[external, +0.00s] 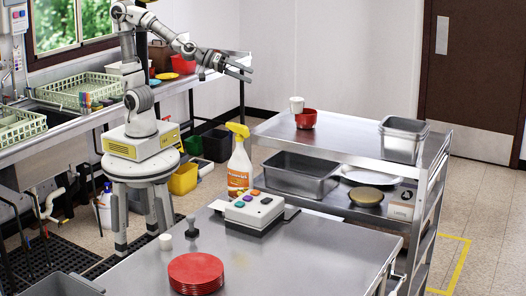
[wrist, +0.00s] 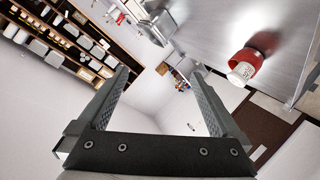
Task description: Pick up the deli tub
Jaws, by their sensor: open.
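In the wrist view the white container (wrist: 241,73) shows at the upper right, overlapping the red bowl (wrist: 249,57).
Stacked steel pans (external: 403,140) stand at the right of the cart's top shelf. A deep steel pan (external: 300,175) sits lower. A spray bottle (external: 239,165), a button box (external: 254,211) and red plates (external: 196,272) are on the front table. The cart top's middle is clear.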

